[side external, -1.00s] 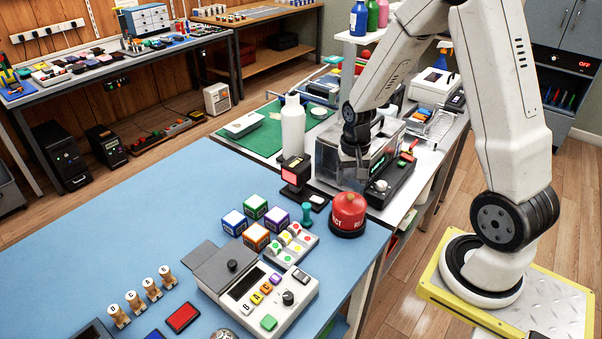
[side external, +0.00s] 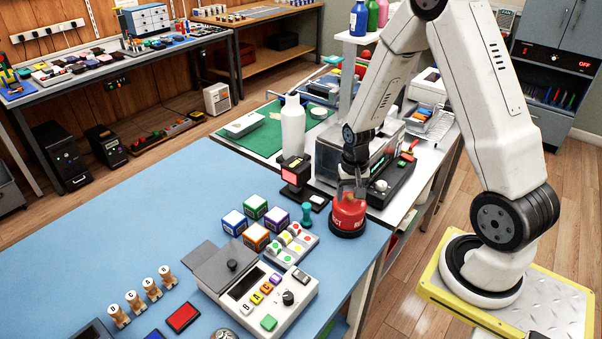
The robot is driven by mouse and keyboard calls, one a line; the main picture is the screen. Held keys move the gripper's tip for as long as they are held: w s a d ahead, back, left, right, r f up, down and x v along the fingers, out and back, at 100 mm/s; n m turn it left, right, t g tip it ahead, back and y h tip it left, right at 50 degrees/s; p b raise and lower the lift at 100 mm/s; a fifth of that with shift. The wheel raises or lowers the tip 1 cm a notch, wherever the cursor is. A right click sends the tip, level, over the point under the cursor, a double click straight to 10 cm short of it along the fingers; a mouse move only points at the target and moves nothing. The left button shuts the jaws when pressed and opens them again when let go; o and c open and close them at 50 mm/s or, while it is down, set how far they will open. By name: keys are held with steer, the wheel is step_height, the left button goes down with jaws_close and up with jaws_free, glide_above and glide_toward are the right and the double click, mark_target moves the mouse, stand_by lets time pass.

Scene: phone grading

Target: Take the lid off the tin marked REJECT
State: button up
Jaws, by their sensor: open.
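The tin marked REJECT (side external: 347,222) is round and red with a dark base, and stands upright near the right edge of the blue mat. White letters, partly readable, show on its side. Its red lid is on top, largely hidden behind my fingers. My gripper (side external: 349,194) points down over the tin, its fingertips at lid height. The fingers are open; I cannot tell whether they touch the lid or its knob.
A black device with a red screen (side external: 295,172) stands just left of my gripper. A teal stamp (side external: 307,213), colored cubes (side external: 256,236) and a grading console (side external: 258,293) lie left and in front. A white bottle (side external: 292,127) stands behind. The blue mat (side external: 130,215) is clear at left.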

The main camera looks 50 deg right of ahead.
mark_target(351, 195)
stand_by(0.4)
jaws_close()
steer(key=shift+r, duration=0.15)
step_height(351, 195, up, 10)
stand_by(0.8)
stand_by(0.5)
